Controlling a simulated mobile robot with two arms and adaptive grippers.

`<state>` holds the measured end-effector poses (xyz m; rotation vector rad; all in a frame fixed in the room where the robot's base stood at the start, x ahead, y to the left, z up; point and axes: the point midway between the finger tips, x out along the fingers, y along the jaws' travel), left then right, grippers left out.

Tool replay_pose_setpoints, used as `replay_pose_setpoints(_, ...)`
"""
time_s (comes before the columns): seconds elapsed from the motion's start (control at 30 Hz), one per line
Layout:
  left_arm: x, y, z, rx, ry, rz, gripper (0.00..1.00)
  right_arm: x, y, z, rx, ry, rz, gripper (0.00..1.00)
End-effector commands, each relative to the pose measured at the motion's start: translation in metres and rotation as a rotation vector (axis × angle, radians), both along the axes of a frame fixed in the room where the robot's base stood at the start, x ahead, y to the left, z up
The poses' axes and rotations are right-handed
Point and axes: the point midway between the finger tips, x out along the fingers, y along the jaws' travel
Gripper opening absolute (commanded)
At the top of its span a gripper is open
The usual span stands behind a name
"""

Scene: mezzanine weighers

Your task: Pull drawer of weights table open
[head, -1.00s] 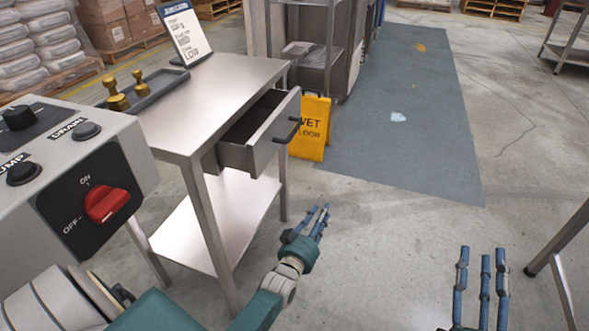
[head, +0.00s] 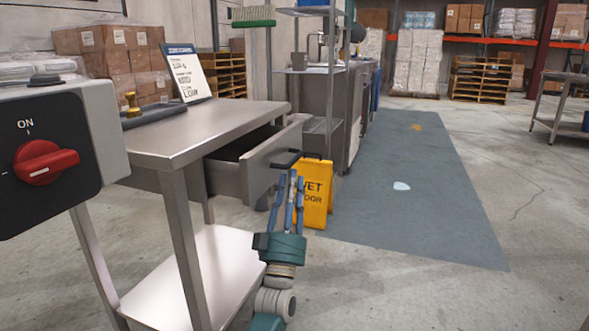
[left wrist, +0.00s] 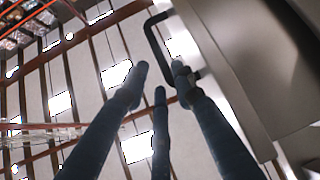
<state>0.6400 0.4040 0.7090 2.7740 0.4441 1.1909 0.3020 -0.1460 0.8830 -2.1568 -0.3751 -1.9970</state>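The steel weights table (head: 200,140) stands at the left in the head view. Its drawer (head: 262,165) is pulled partly out, with the hollow inside showing. A dark bar handle (head: 290,158) is on the drawer front. My left gripper (head: 286,182) points up just in front of the drawer front, fingertips close below the handle. In the left wrist view its fingers (left wrist: 158,75) are spread apart, with the handle (left wrist: 153,40) just beyond the tips and the drawer front (left wrist: 230,60) at the right. I cannot tell whether a finger touches the handle. My right gripper is out of view.
A control box with a red knob (head: 42,162) is close at the left. A sign (head: 187,72) and a tray with a brass weight (head: 132,103) are on the table. A yellow wet-floor sign (head: 318,203) stands just behind the drawer.

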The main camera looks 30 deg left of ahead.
Motion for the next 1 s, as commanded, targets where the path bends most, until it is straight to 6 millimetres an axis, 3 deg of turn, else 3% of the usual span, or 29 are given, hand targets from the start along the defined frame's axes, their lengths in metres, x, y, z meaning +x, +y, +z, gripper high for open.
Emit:
replay_pose_setpoints(0.3, 0.034, 0.016, 0.034, 0.001, -0.001, 0.001, 0.26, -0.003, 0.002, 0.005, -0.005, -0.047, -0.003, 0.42)
replay_pose_setpoints(0.73, 0.041, 0.018, 0.042, 0.000, 0.003, 0.000, 0.26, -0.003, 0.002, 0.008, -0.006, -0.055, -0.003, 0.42)
replay_pose_setpoints(0.87, 0.041, 0.018, 0.042, 0.000, 0.003, 0.000, 0.00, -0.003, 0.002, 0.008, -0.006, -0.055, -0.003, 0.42)
replay_pose_setpoints(1.0, 0.041, 0.018, 0.041, 0.000, 0.002, 0.000, 0.00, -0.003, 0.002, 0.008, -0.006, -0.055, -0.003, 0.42)
